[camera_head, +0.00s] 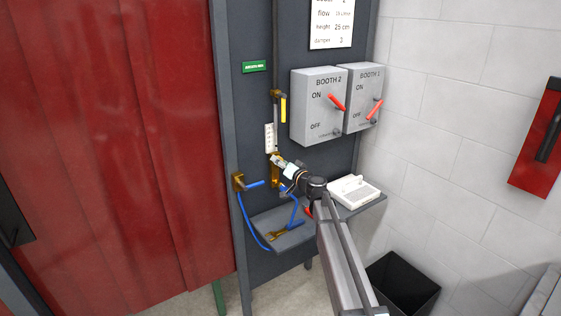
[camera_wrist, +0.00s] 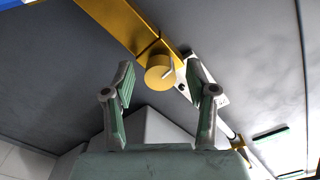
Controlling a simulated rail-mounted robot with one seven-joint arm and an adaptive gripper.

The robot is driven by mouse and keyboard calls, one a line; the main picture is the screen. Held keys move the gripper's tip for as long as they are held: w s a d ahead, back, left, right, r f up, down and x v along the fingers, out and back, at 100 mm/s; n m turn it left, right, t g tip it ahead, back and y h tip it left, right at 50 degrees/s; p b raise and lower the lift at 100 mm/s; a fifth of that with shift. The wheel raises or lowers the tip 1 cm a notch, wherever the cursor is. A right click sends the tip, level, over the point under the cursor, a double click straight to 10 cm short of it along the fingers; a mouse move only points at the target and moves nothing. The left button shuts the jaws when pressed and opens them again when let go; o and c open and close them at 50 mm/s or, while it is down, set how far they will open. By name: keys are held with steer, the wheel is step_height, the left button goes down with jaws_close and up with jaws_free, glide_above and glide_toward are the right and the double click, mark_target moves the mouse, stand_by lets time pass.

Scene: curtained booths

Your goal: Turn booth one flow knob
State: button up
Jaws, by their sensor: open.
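The flow knob (camera_wrist: 158,78) is a round brass-coloured knob with a pale pointer mark, on a brass bar (camera_wrist: 122,22) against the dark panel. In the head view the brass fitting (camera_head: 276,158) sits mid-panel, partly hidden by my gripper (camera_head: 284,164). In the wrist view my gripper (camera_wrist: 161,85) is open, with one finger on each side of the knob. A gap shows between each fingertip and the knob. I cannot tell how deep the knob sits between the fingers. No booth label shows on the knob.
Grey BOOTH 2 (camera_head: 309,122) and BOOTH 1 (camera_head: 357,118) switch boxes with red levers hang above right. A white scale-marked plate (camera_head: 269,138) is by the fitting. Below are a blue-handled valve (camera_head: 252,184), a shelf (camera_head: 262,229) and a white device (camera_head: 353,191). Red curtain (camera_head: 110,150) hangs left.

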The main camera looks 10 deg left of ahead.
steer(key=shift+w+a, duration=0.1)
steer(key=shift+c, duration=0.3)
jaws_close()
steer(key=shift+b, duration=0.4)
steer(key=shift+r+m+b, duration=0.2)
steer(key=shift+m+b, duration=2.85)
steer(key=shift+m, duration=3.45)
